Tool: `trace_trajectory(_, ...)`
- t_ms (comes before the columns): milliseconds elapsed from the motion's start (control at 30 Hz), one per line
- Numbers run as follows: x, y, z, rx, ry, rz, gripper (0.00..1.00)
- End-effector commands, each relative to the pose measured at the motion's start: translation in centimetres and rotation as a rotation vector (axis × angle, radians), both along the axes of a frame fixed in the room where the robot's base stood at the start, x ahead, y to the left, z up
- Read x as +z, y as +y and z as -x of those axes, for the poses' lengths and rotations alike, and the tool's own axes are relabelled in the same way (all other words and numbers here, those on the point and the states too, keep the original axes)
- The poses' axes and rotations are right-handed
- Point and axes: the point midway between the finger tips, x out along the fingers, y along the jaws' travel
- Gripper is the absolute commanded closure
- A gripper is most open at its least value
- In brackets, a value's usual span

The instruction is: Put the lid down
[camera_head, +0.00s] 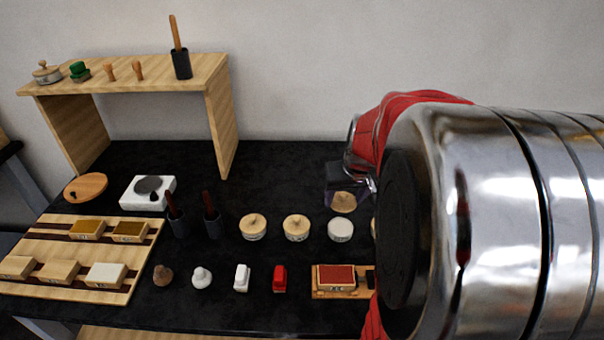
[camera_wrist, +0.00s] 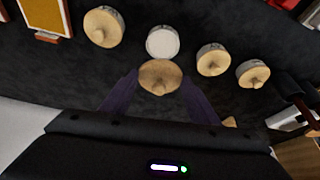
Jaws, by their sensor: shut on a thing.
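My gripper (camera_head: 345,197) is shut on a round wooden lid (camera_head: 343,203) with a small knob and holds it above the black table. In the wrist view the lid (camera_wrist: 160,78) sits between the two purple fingers. A round pot with a white top (camera_head: 340,231) and no wooden lid on it stands just in front of the lid in the head view. It shows beyond the held lid in the wrist view (camera_wrist: 162,41). Two pots with wooden lids (camera_head: 253,226) (camera_head: 296,227) stand to its left. My arm nearly hides another lidded pot, seen clearly in the wrist view (camera_wrist: 103,27).
A red pad in a wooden tray (camera_head: 335,278) and several small stamps and knobs (camera_head: 241,278) stand along the front. Two dark cups (camera_head: 212,222), a white scale (camera_head: 148,192), a wooden board (camera_head: 80,255) and a raised shelf (camera_head: 140,75) occupy the left. My arm blocks the right.

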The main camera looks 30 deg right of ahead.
Motion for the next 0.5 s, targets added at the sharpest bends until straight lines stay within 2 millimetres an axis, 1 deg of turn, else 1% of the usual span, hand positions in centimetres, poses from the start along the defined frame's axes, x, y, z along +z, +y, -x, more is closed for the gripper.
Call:
trace_trajectory(100,-0.9,-0.8,-1.3,0.003,0.002,-0.002,0.66)
trace_trajectory(233,-1.6,-2.2,-3.3,0.004,0.002,-0.001,0.66)
trace_trajectory(400,-2.2,-4.1,-6.0,0.005,0.000,0.000,0.66)
trace_trajectory(500,-2.1,-5.2,-7.6,0.004,0.001,-0.001,0.66)
